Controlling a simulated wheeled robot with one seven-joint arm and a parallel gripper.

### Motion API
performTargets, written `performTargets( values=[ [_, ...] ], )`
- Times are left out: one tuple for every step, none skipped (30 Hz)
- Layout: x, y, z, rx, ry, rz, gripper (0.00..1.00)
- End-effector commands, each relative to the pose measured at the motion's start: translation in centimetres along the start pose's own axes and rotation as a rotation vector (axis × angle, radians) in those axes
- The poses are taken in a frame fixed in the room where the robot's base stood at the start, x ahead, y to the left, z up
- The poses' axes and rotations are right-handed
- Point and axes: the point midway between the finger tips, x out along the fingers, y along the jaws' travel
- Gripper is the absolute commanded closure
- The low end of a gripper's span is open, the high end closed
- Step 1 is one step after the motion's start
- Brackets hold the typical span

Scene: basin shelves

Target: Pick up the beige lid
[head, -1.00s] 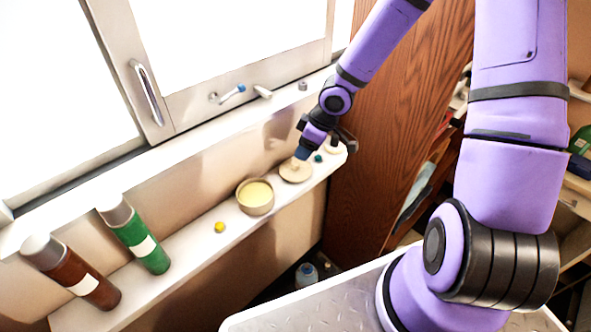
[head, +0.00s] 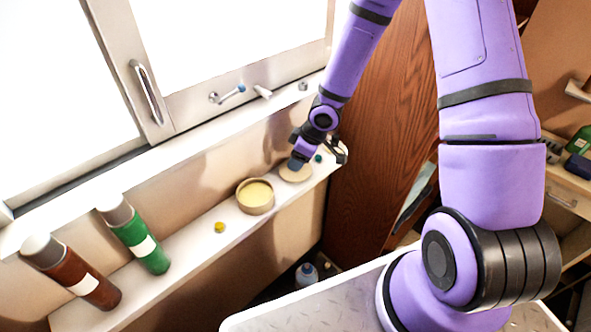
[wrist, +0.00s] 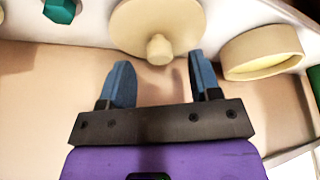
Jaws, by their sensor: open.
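The beige lid (head: 296,172) is a round disc with a small knob, lying on the narrow white shelf near its far right end. In the wrist view the lid (wrist: 158,25) is just beyond my fingertips, its knob in line with the gap between them. My gripper (wrist: 160,75) is open and empty, with blue fingers on either side. In the head view my gripper (head: 296,163) is at the lid and partly hides it. I cannot tell whether the fingers touch the lid.
A beige bowl (head: 255,197) stands left of the lid. A teal piece (wrist: 62,10) lies on its other side. A yellow piece (head: 219,227), a green bottle (head: 140,245) and a brown bottle (head: 80,275) are farther left. A wooden panel (head: 370,130) closes off the right.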

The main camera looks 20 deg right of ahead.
Motion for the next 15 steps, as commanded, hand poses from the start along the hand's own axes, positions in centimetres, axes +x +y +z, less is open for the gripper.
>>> performTargets(
  values=[
    [0.6, -0.1, -0.1, -0.001, -0.001, -0.003, 0.43],
    [0.8, -0.1, 0.0, -0.001, -0.001, -0.003, 0.43],
    [1.1, -0.1, 0.0, -0.001, -0.001, -0.003, 0.43],
    [1.3, -0.1, 0.0, -0.002, -0.001, -0.003, 0.43],
    [1.5, -0.1, 0.0, -0.001, -0.001, -0.003, 0.43],
    [1.6, -0.1, 0.0, -0.001, -0.001, -0.002, 0.43],
    [1.7, -0.1, 0.0, -0.001, 0.0, -0.002, 0.43],
    [1.8, -0.1, 0.0, -0.001, 0.0, -0.001, 0.43],
    [1.9, -0.1, 0.0, -0.001, 0.0, -0.001, 0.43],
    [1.9, -0.1, 0.0, -0.001, 0.0, -0.001, 0.43],
    [1.9, 0.0, 0.0, 0.0, 0.0, -0.001, 0.43],
    [1.9, 0.0, 0.0, 0.0, 0.0, 0.0, 0.43],
    [1.9, 0.0, 0.0, 0.0, 0.0, 0.0, 0.43],
    [1.9, 0.0, 0.0, 0.0, 0.0, 0.0, 0.43],
    [1.9, 0.0, 0.0, 0.0, 0.0, 0.0, 0.43]
  ],
)
